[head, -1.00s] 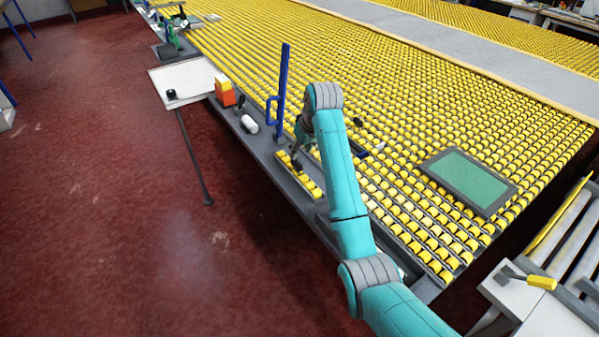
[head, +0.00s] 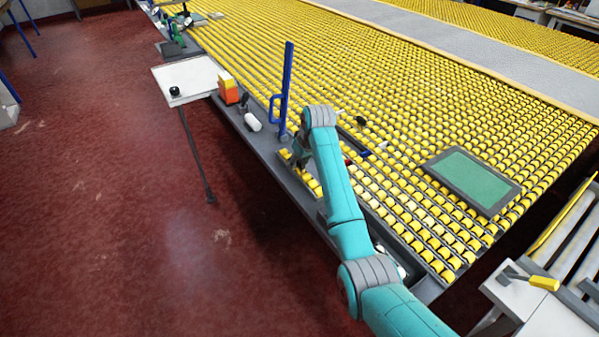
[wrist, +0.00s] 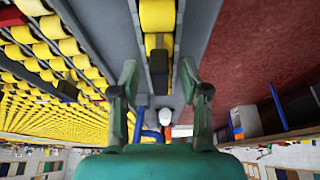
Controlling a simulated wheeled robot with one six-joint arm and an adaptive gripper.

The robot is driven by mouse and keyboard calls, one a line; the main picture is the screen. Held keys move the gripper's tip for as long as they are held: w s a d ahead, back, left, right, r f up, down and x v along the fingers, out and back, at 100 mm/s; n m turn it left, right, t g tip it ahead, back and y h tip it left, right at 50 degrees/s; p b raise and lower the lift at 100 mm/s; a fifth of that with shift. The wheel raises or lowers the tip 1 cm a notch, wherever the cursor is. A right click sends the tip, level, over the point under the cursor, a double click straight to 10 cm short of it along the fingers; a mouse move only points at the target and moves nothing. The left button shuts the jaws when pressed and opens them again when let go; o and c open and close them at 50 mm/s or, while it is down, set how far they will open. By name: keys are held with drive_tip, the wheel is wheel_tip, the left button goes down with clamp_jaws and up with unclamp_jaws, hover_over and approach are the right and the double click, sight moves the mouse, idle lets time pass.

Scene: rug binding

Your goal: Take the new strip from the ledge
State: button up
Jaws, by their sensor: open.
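The new strip, a short row of yellow rollers in a grey holder, lies on the grey ledge (head: 262,158) along the front edge of the roller bed. Its near end (head: 314,187) shows beside my arm in the head view; my gripper and arm hide part of it. In the wrist view the strip (wrist: 157,17) runs up the middle along the ledge (wrist: 200,35). My gripper (wrist: 158,78) is open, one finger on each side of the strip's line, with nothing held. In the head view my gripper (head: 298,160) is over the strip, partly hidden by my arm.
A blue upright bar (head: 287,90) stands on the ledge just beyond my gripper. A white roll (head: 252,122) and an orange and yellow block (head: 228,90) sit farther along. A green panel (head: 473,178) lies on the roller bed.

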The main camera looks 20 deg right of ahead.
clamp_jaws()
drive_tip(key=shift+r, duration=0.15)
